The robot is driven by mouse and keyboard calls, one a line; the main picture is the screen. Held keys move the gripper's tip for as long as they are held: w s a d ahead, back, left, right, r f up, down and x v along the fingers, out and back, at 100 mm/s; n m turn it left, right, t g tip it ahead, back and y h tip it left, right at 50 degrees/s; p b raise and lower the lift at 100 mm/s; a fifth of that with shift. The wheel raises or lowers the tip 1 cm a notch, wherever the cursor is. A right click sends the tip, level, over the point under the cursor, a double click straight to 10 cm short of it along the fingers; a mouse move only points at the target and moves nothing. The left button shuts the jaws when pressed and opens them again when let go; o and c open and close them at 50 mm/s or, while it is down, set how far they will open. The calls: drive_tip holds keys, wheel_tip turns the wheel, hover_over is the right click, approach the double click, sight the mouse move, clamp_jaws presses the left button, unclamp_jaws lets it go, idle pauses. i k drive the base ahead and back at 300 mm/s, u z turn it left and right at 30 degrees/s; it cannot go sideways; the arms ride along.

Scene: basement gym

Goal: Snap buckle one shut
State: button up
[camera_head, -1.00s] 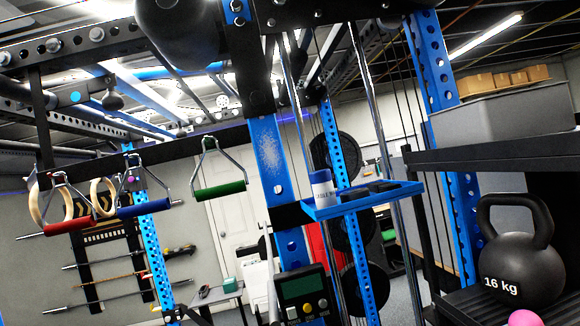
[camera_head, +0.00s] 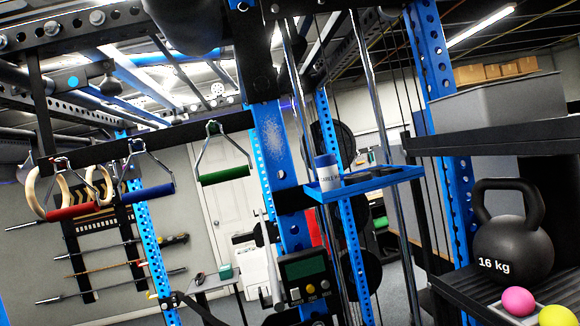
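No buckle can be made out clearly. A black strap (camera_head: 200,308) comes into the bottom of the picture beside a blue perforated post; whether a buckle sits on it I cannot tell. My gripper does not show, so its opening and contents are hidden.
Red (camera_head: 72,212), blue (camera_head: 152,191) and green (camera_head: 224,175) handles hang at left from a dark beam. A blue tray (camera_head: 360,182) with a cup and dark items juts from the rack. A 16 kg kettlebell (camera_head: 510,255), pink ball (camera_head: 518,300) and yellow ball (camera_head: 556,316) sit on right shelves.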

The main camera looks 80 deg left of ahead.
sight(28, 162)
drive_tip(key=k, duration=2.75)
drive_tip(key=u, duration=2.55)
drive_tip(key=i, duration=1.05)
drive_tip(key=z, duration=0.1)
